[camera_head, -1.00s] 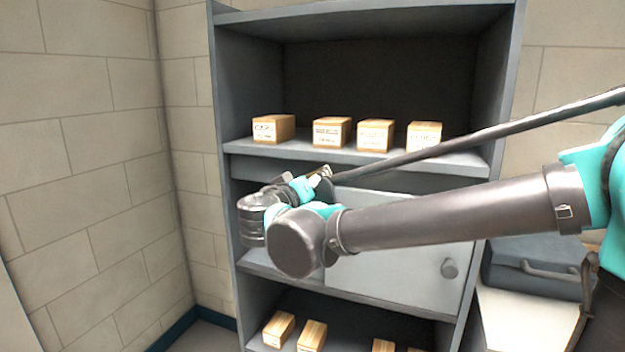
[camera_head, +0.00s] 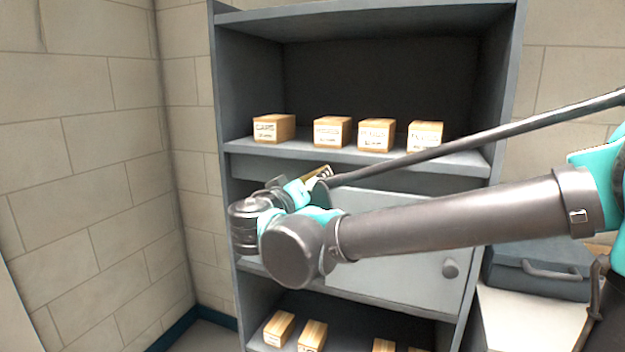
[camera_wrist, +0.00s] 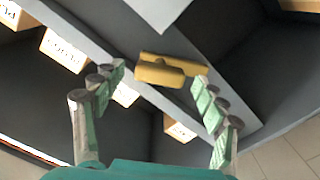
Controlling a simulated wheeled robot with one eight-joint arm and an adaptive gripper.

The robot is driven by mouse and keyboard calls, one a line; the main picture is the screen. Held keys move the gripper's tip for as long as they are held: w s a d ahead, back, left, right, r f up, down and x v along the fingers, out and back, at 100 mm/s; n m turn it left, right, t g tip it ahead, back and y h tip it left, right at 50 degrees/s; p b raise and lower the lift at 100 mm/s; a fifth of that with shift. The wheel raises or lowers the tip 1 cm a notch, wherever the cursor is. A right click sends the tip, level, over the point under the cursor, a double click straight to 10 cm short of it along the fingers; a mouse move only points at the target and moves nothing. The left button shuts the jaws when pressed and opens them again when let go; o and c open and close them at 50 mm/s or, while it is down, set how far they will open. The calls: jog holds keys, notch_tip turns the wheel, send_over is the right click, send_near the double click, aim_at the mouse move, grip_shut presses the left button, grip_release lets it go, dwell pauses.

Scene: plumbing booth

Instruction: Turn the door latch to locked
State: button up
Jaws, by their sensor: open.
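The brass-yellow door latch (camera_wrist: 172,68) shows in the wrist view on a grey edge of the cabinet, just beyond and between my fingertips. It looks like two short bars close together, at slightly different angles. My gripper (camera_wrist: 155,90) is open, one finger to each side of the latch, with no clear contact. In the head view a small part of a yellow piece, likely the latch (camera_head: 318,172), shows above my wrist. The grey cabinet door (camera_head: 400,285) has a round knob (camera_head: 450,269) at its right. My arm hides the door's left part.
Labelled boxes (camera_head: 332,132) stand on the shelf above the door, and more boxes (camera_head: 312,335) on the shelf below. A blue-grey case (camera_head: 540,270) lies on a surface at right. A block wall (camera_head: 85,160) stands at left.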

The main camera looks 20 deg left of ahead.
jog(key=s, duration=0.9)
jog(key=shift+s+a, duration=0.15)
jog(key=shift+a, duration=0.25)
jog(key=shift+c, duration=1.2)
jog(key=w+a+f+n+t+y, duration=0.1)
jog(key=w+f, duration=0.1)
jog(key=w+a+f+t+y, duration=0.1)
jog(key=a+y, duration=0.1)
jog(key=shift+w+a+f+n+t, duration=0.25)
jog(key=shift+w+f+n+t, duration=0.1)
jog(key=shift+w+n+t, duration=0.05)
jog(key=c, duration=1.2)
jog(key=shift+w+a+f, duration=0.15)
jog(key=shift+f, duration=0.05)
grip_shut()
jog(key=shift+y, duration=0.4)
jog(key=x, duration=1)
jog(key=shift+r, duration=0.15)
